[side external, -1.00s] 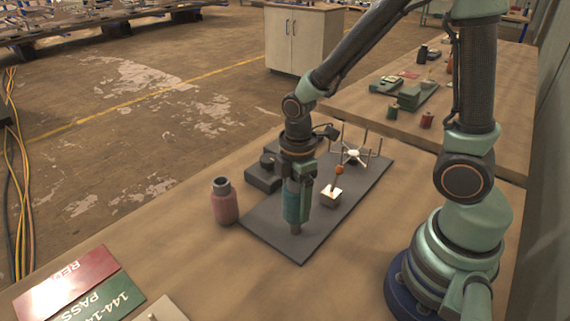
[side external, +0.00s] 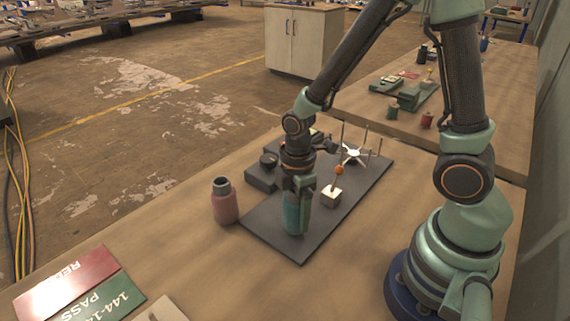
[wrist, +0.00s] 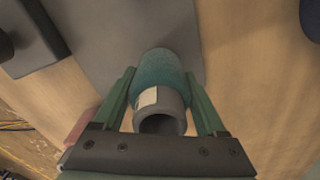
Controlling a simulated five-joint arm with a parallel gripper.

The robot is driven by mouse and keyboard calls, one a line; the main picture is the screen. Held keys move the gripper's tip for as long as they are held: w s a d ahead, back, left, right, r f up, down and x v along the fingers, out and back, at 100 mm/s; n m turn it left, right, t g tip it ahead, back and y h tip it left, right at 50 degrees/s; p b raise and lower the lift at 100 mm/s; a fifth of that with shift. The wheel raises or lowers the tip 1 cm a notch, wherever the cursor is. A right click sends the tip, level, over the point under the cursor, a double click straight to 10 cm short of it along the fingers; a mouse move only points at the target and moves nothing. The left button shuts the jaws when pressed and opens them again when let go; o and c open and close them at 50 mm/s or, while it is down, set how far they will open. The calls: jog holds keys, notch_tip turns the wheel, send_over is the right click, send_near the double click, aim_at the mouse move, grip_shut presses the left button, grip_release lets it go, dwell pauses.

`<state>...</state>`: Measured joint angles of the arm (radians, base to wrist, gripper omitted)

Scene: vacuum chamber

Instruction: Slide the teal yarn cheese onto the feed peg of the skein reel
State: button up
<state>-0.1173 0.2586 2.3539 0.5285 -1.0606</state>
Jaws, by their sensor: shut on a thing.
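The teal yarn cheese (side external: 293,214) is upright between the fingers of my gripper (side external: 297,200), which is shut on it. Its lower end is at or just above the front part of the dark baseplate; I cannot tell if it touches. In the wrist view the teal yarn (wrist: 160,66) and its hollow grey tube (wrist: 162,118), with a pale label, sit between both fingers (wrist: 158,86). The skein reel's white star-shaped arms (side external: 354,153) stand at the back of the plate. The feed peg is not visible; I cannot tell whether the cheese is around it.
The dark baseplate (side external: 265,226) also carries a pale block (side external: 331,197) with an orange ball (side external: 339,170) and a dark box (side external: 262,178). A pink bottle (side external: 224,203) stands left of the plate. Red and green signs (side external: 66,282) lie front left.

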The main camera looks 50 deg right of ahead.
jog(key=shift+f, duration=0.2)
jog(key=shift+f, duration=0.1)
jog(key=o, duration=1.4)
notch_tip(320, 180, up, 12)
jog(key=shift+r, duration=0.1)
jog(key=shift+s+d+r+m+t, duration=0.25)
jog(key=shift+d+r+m+t, duration=0.55)
jog(key=shift+r+m, duration=1.1)
jog(key=shift+s+d+r+m+t, duration=0.3)
jog(key=shift+r+m+t, duration=0.8)
jog(key=shift+m, duration=1.55)
jog(key=shift+s+d+r+m+t, duration=0.2)
jog(key=shift+d+r+m+t, duration=0.6)
jog(key=shift+r+m, duration=1.1)
